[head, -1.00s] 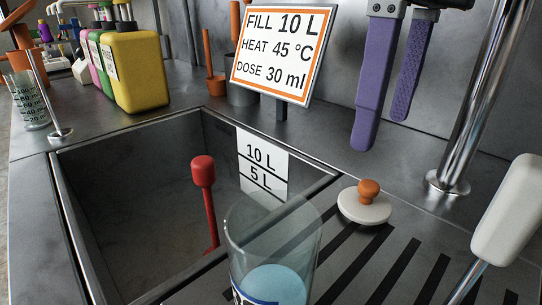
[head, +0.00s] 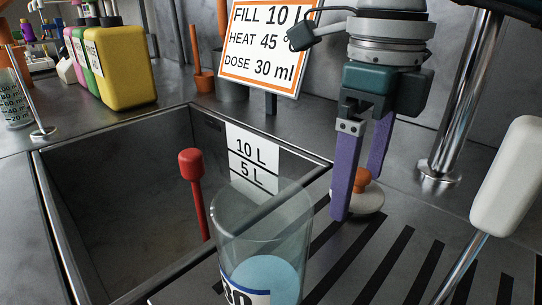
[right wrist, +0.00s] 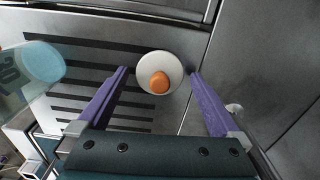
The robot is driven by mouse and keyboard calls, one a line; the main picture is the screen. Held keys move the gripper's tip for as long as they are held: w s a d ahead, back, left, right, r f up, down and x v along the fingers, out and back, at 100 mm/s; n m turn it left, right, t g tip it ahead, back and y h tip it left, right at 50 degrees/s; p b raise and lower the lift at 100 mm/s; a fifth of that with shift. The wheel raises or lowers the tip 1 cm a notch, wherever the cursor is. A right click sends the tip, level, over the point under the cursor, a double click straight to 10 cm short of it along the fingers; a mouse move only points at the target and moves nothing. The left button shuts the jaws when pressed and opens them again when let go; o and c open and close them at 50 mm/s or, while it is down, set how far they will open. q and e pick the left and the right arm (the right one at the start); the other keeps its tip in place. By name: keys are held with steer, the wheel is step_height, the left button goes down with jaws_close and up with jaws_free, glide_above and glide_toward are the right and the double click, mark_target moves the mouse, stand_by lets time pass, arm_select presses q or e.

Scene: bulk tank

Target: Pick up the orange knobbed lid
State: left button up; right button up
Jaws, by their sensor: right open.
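The lid is a white disc (head: 369,200) with an orange knob (head: 361,180), lying on the slotted metal counter right of the basin. My right gripper (head: 352,196) is over it, pointing down, with its purple fingers open. In the head view one finger partly hides the lid. In the right wrist view the lid (right wrist: 172,66) shows between the two open fingertips (right wrist: 160,72), its orange knob (right wrist: 159,82) near the middle. The fingers do not grip it. My left gripper is not in view.
A clear beaker with blue liquid (head: 262,277) stands left of the lid, near the basin (head: 120,175). A red-knobbed rod (head: 191,164) rises in the basin. A metal post (head: 455,110) and a white-handled tool (head: 508,175) stand to the right. A sign (head: 268,45) stands behind.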

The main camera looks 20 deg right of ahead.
steer(key=c, duration=1.2)
steer(key=shift+c, duration=0.2)
